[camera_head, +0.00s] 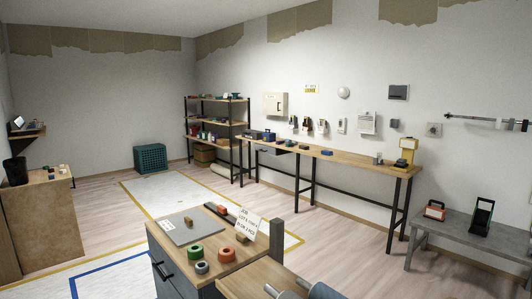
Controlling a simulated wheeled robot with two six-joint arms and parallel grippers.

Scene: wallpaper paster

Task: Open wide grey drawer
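A wooden-topped cabinet (240,257) stands in the near foreground. Its left side has a grey drawer front (168,283) with a black bar handle (162,268). The drawer looks shut, and the lower part of its front is cut off by the frame edge. I cannot tell from this view which one is the wide drawer. Neither of my grippers is in view.
On the cabinet lie a grey sheet (187,230), a green tape roll (195,252), an orange roll (226,254) and a written card (247,223). A long bench (340,161) runs along the right wall. A grey low table (465,232) stands at right. Floor left of the cabinet is open.

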